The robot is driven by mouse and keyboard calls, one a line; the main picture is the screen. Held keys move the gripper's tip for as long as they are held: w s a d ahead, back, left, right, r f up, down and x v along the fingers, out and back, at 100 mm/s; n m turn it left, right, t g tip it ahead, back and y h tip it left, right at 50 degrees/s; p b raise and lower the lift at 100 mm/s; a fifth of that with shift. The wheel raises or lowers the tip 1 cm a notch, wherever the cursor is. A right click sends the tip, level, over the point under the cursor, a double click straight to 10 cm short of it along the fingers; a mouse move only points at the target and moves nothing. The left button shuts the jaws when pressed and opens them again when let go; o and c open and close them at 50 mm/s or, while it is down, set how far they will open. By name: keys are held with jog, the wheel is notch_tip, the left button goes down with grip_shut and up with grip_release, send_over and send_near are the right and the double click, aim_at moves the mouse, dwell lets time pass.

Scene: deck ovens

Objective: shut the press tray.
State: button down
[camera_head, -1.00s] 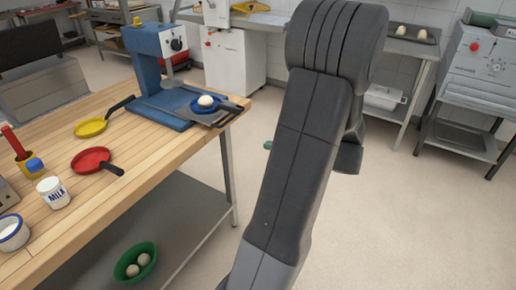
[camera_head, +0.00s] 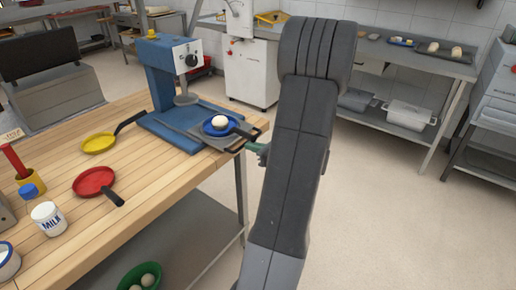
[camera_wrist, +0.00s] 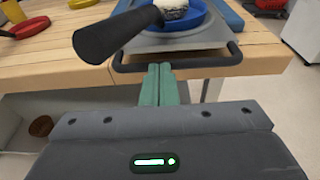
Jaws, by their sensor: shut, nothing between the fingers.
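The blue press (camera_head: 170,80) stands on the wooden table, its head above its base. Its grey tray (camera_head: 218,141) is slid out toward the table's right end and carries a blue pan (camera_head: 212,131) with a white dough ball. The tray also shows in the wrist view (camera_wrist: 203,40), with its dark bar handle (camera_wrist: 205,63) along the near edge. My gripper (camera_wrist: 159,70) is shut, its green fingertips together at the middle of the handle, with nothing seen between them. I cannot tell whether they touch it. In the head view my gripper (camera_head: 252,147) is partly hidden by my arm.
A yellow pan (camera_head: 99,143), a red pan (camera_head: 93,181) and a milk tin (camera_head: 48,218) stand on the table (camera_head: 150,192). The blue pan's black handle (camera_wrist: 115,33) sticks out over the tray's near edge. The floor to the right is clear.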

aim_at(232, 137)
jog(key=x, duration=0.3)
jog(key=r+x, duration=0.1)
jog(key=x, duration=0.4)
jog(key=shift+w+a+r, duration=0.35)
jog(key=shift+a, duration=0.1)
jog(key=shift+d, duration=0.1)
